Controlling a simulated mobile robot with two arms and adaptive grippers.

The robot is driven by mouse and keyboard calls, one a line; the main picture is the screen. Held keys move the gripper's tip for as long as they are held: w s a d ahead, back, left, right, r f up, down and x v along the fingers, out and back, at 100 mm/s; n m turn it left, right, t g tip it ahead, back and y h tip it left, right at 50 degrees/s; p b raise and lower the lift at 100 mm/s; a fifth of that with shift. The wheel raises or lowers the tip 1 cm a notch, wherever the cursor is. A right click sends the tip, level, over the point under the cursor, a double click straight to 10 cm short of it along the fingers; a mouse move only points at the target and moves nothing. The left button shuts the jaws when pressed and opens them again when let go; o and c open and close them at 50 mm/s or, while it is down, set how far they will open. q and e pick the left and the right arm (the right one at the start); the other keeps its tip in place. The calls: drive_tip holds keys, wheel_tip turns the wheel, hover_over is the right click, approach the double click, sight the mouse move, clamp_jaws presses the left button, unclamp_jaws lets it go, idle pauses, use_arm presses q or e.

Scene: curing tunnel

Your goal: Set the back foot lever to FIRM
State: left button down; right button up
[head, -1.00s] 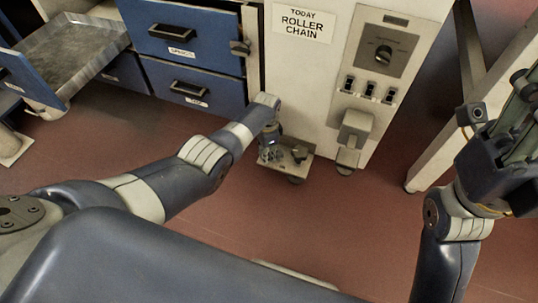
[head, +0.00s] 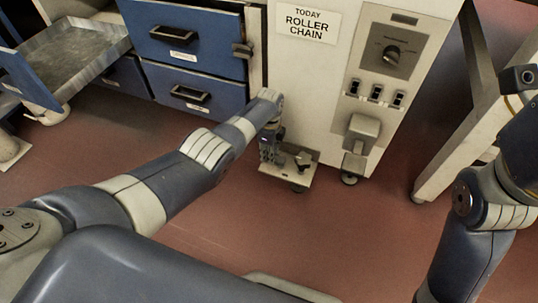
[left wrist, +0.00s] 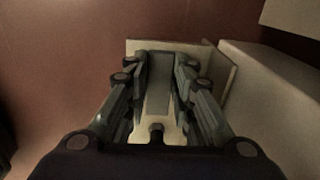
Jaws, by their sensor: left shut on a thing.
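A pale foot plate (head: 290,178) juts out low at the base of the white cabinet. It also shows in the left wrist view (left wrist: 135,46). My left gripper (head: 268,158) points down at the plate's left part. In the left wrist view its fingers (left wrist: 157,75) are shut on both sides of a flat grey lever (left wrist: 158,88). I take this for the back foot lever, but no FIRM mark is readable. A small dark part (head: 303,160) stands on the plate, right of the gripper. My right gripper's body (head: 522,150) is cut off by the right edge; its fingers are hidden.
The white cabinet (head: 310,80) carries a ROLLER CHAIN sign, a dark knob (head: 392,52), several switches and a grey box-like part (head: 362,130). Blue drawers (head: 192,90) stand left, with an open metal tray (head: 75,55). A pale leg (head: 455,150) stands right.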

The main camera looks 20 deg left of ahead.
use_arm(q)
drive_tip(key=shift+w, duration=0.1)
idle(0.4)
drive_tip(key=c, duration=1.4)
unclamp_jaws()
drive_tip(key=shift+o, duration=0.2)
drive_tip(key=shift+r, duration=0.1)
wheel_tip(320, 180, up, 12)
drive_tip(key=shift+f, duration=0.2)
